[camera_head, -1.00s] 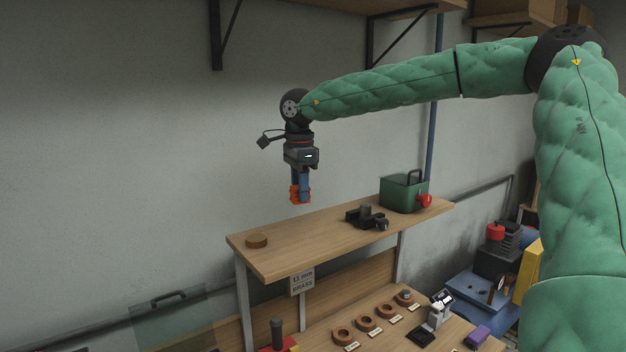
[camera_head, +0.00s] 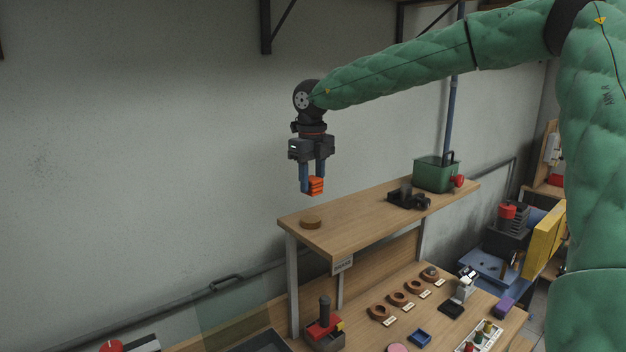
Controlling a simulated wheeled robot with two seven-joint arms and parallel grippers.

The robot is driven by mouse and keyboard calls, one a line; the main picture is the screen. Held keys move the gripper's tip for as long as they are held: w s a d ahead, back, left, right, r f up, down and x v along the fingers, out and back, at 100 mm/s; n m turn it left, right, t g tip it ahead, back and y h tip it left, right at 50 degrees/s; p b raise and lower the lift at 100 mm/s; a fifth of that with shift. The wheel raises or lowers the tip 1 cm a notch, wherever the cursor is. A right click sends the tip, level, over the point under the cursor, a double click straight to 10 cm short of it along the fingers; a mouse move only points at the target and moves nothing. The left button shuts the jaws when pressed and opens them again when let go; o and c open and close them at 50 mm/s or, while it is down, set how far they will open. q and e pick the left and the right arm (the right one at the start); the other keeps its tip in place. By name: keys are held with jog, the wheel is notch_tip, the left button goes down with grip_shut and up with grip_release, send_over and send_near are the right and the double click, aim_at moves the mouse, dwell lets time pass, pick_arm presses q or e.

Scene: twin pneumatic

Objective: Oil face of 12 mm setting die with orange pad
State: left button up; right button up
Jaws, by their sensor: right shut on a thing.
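My right gripper (camera_head: 312,184) comes in from the right on a green padded arm and points down. It is shut on the orange pad (camera_head: 317,187), which sits between its fingertips, in the air above the left end of the shelf. A round brown disc (camera_head: 312,222) lies on the shelf below the pad, clearly apart from it. Several brown ring-shaped dies (camera_head: 397,298) stand in a row on the bench below, with small labels too small to read. I cannot tell which one is the 12 mm setting die. My left gripper is out of view.
The wooden shelf (camera_head: 365,218) carries a black fixture (camera_head: 408,199) and a green tank (camera_head: 435,174) with a red knob at its right. The shelf's middle is clear.

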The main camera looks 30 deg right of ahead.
aim_at(311, 196)
jog(key=shift+w+a+f, duration=0.1)
jog(key=shift+a+f, duration=0.1)
jog(key=shift+a, duration=0.1)
jog(key=shift+d+f, duration=0.2)
jog(key=shift+f, duration=0.7)
notch_tip(311, 196, down, 2)
jog(key=shift+f+b, duration=0.15)
jog(key=shift+b, duration=0.2)
jog(key=shift+f, duration=0.7)
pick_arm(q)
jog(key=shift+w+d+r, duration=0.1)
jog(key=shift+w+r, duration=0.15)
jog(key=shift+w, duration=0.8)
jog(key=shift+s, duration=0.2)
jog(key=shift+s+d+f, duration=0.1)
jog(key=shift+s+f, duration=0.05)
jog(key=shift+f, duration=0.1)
pick_arm(e)
jog(key=shift+f, duration=0.15)
